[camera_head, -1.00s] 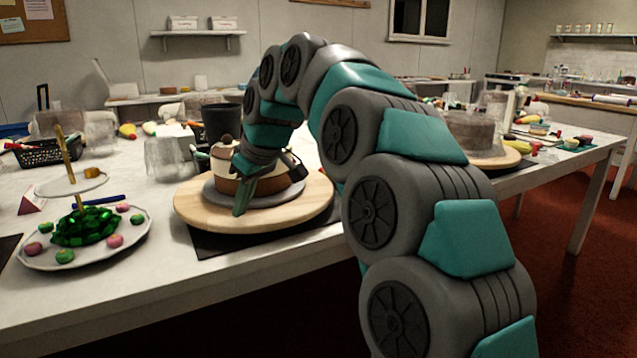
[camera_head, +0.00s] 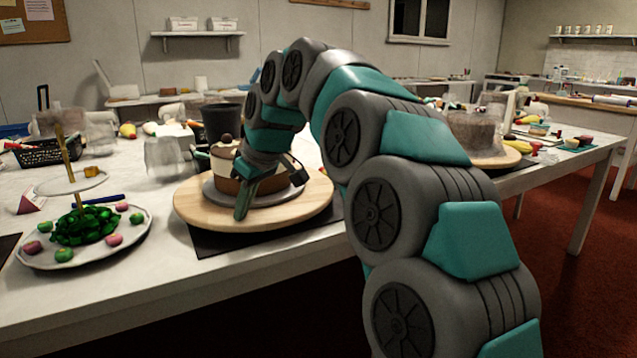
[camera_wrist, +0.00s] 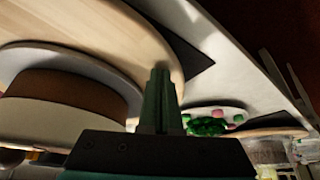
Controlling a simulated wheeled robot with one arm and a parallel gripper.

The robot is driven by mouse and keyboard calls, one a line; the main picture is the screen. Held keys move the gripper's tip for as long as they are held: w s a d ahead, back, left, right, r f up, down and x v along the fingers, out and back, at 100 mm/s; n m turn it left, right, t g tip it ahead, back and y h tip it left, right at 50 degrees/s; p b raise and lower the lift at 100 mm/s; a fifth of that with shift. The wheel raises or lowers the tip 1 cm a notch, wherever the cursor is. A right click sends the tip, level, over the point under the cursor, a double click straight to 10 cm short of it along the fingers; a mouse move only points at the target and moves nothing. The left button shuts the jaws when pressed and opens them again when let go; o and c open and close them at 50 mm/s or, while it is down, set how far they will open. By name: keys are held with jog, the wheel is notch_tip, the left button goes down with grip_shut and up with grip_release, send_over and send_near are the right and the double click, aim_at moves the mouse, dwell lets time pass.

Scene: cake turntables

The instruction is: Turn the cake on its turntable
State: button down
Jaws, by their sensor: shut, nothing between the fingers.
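The cake (camera_head: 226,163) is brown below and cream above, with a dark ball on top. It sits on a grey disc (camera_head: 222,195) on the round wooden turntable (camera_head: 300,207). My gripper (camera_head: 241,212) is shut and empty, pointing down over the front of the turntable, in front of the cake. My gripper and wrist hide part of the cake. In the wrist view, the shut fingers (camera_wrist: 160,95) lie over the wooden top (camera_wrist: 120,35), beside the cake's side (camera_wrist: 70,92). I cannot tell whether the fingertips touch the wood.
A tiered stand (camera_head: 135,238) with green and pink sweets stands left of the turntable. A dark mat (camera_head: 215,245) lies under the turntable, near the table's front edge. A black cup (camera_head: 222,123) and a clear block (camera_head: 170,158) stand behind. Another cake on a board (camera_head: 490,160) is at the right.

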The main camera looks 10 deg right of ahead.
aim_at(289, 212)
jog(key=shift+d+f+b, duration=0.15)
jog(key=shift+d, duration=1.15)
jog(key=shift+d+f+b, duration=0.1)
jog(key=shift+d+b, duration=0.05)
jog(key=shift+d, duration=1.15)
jog(key=shift+d, duration=0.1)
jog(key=shift+w+d, duration=0.2)
jog(key=shift+d, duration=0.6)
jog(key=shift+w+d, duration=0.25)
jog(key=shift+d, duration=0.55)
jog(key=shift+w+d, duration=0.2)
jog(key=shift+d, duration=0.6)
jog(key=shift+a+r+p, duration=0.1)
jog(key=shift+r+p, duration=1)
jog(key=shift+r, duration=0.4)
notch_tip(289, 212, up, 4)
jog(key=p, duration=0.2)
jog(key=shift+r+p, duration=0.1)
jog(key=shift+p, duration=0.3)
notch_tip(289, 212, up, 2)
